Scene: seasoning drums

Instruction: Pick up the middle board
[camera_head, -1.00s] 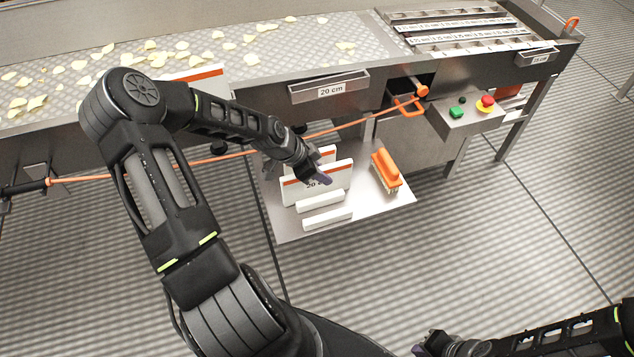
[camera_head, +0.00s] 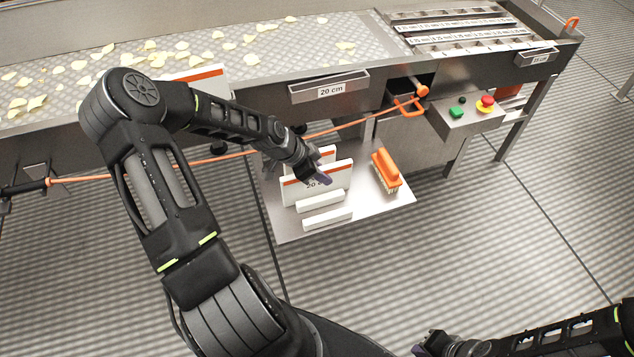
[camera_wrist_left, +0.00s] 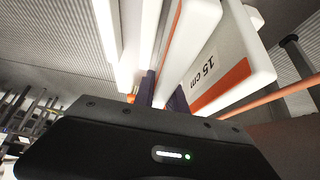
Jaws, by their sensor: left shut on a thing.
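The middle board (camera_head: 335,180) is white with an orange stripe and a partly covered label. It stands upright on the metal shelf below the conveyor, in front of another white board (camera_head: 327,153). My left gripper (camera_head: 318,177) is at its top edge, shut on it, with one purple fingertip in front of its face. In the left wrist view, the gripper (camera_wrist_left: 165,92) has a white board with an orange stripe (camera_wrist_left: 175,38) between its purple fingers. My right gripper (camera_head: 432,343) is at the bottom edge, away from the boards.
Two white bars (camera_head: 327,218) lie at the shelf's front. An orange brush (camera_head: 385,170) lies to the right on the shelf (camera_head: 375,215). An orange-handled rod (camera_head: 350,125) crosses behind my gripper. The conveyor (camera_head: 330,55) runs above. A button box (camera_head: 470,118) is at right.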

